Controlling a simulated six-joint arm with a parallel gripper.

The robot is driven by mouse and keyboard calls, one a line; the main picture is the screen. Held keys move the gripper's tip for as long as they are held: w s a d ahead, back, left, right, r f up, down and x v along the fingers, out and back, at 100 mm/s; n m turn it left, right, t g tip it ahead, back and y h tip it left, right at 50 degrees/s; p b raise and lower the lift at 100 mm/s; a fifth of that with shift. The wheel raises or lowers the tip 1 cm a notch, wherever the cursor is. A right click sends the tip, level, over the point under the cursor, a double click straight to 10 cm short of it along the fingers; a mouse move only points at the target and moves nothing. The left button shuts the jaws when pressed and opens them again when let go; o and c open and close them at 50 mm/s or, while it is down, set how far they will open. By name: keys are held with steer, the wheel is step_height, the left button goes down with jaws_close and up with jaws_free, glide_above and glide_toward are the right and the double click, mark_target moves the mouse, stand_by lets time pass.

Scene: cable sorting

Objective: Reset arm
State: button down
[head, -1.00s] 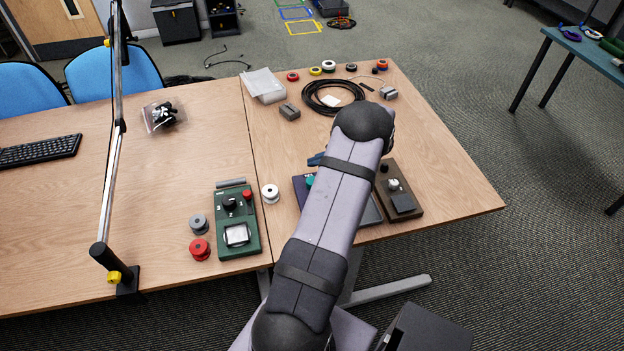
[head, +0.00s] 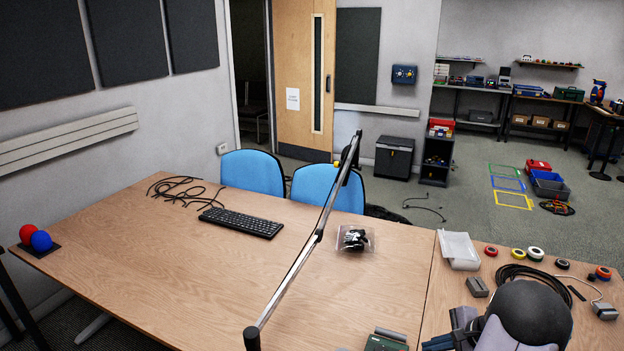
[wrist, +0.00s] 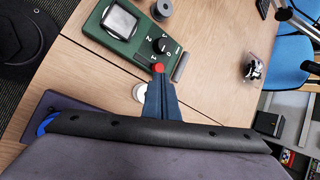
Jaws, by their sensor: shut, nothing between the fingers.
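My arm shows at the lower right of the head view, bent over the right-hand table. My gripper (wrist: 160,79) shows in the wrist view as dark blue fingers held together, with nothing between them. Its tips appear beside the red button of a green control box (wrist: 128,32); I cannot tell the height gap. Only the top of the green box (head: 385,342) shows at the bottom edge of the head view. A white spool (wrist: 138,91) is partly hidden behind the fingers. A coiled black cable (head: 520,275) lies partly behind my arm.
A slanted metal pole (head: 300,262) rises from the table's front edge. A keyboard (head: 241,222), a bag of black parts (head: 355,239), a white packet (head: 458,249) and several tape rolls lie on the tables. The left tabletop (head: 180,270) has wide clear room.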

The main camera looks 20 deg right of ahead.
steer(key=a+r+n+g+y, duration=0.15)
steer(key=a+n, duration=0.35)
steer(key=a, duration=0.6)
steer(key=a+r+n+g+h, duration=0.1)
steer(key=a+r+n+g, duration=0.3)
steer(key=a, duration=0.7)
steer(key=s+a+n+g+h, duration=0.1)
steer(key=s+a+n+h, duration=0.2)
steer(key=s+a+n, duration=0.8)
steer(key=shift+a+r+n, duration=0.15)
steer(key=shift+a+n, duration=0.75)
steer(key=shift+a, duration=0.35)
